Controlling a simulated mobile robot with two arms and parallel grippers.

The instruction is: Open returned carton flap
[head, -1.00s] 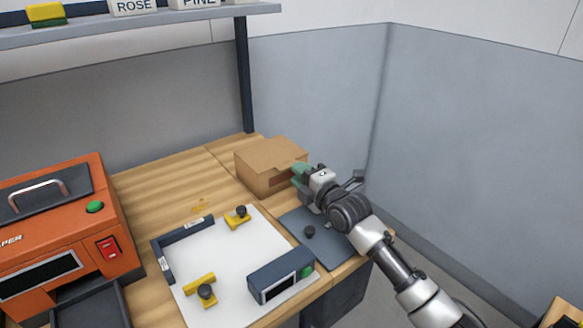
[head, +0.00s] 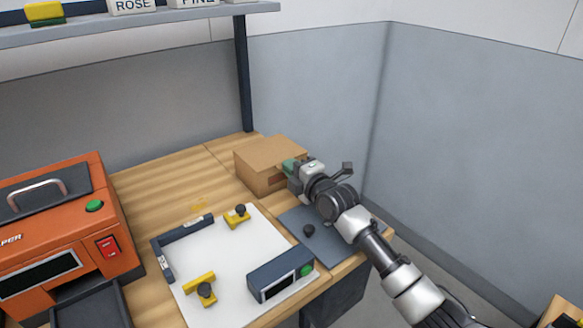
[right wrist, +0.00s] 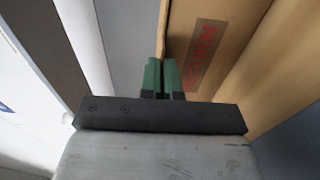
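The brown cardboard carton (head: 262,154) sits at the back right of the bench, its top looking closed. In the right wrist view a brown panel with red printing (right wrist: 202,55) runs upward beside the fingers. My right gripper (head: 288,167) is at the carton's right upper edge. In the right wrist view its green fingers (right wrist: 162,76) are nearly together, with the thin edge of a brown flap between them. The exact grip depth is hidden. My left gripper is not in view.
A white board (head: 222,262) with yellow clamps and a dark blue device (head: 280,274) lies in front. A dark mat (head: 325,243) is under my right arm. An orange machine (head: 60,225) stands left. A shelf post (head: 244,75) rises behind the carton; walls are close behind and right.

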